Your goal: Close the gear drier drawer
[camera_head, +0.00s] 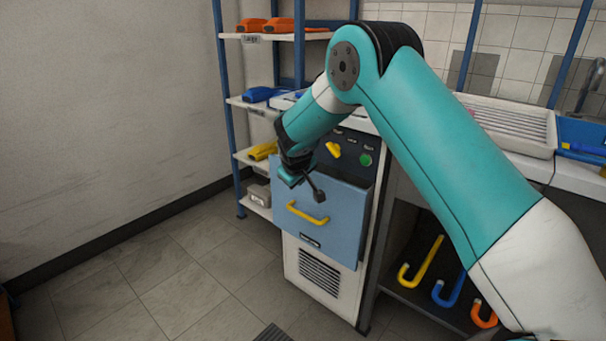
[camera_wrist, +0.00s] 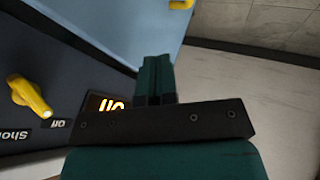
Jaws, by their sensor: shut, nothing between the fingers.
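The gear drier (camera_head: 322,280) is a white cabinet with a dark control panel (camera_head: 350,146) on top. Its blue drawer front (camera_head: 335,222) carries a yellow handle (camera_head: 307,213). The front seems to stand out from the cabinet; how far is hard to tell. My gripper (camera_head: 290,180) is shut and empty, in front of the upper left part of the drawer front. I cannot tell if it touches. In the wrist view, the shut fingers (camera_wrist: 157,78) lie over the blue front (camera_wrist: 135,25) and panel edge; the handle (camera_wrist: 181,4) shows at the top.
A yellow knob (camera_head: 333,150) and green button (camera_head: 366,160) are on the panel. A shelf rack (camera_head: 243,103) stands left of the drier. Yellow, blue and orange hooked pieces (camera_head: 421,262) lie under the bench at right. Open floor (camera_head: 180,280) lies left and in front.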

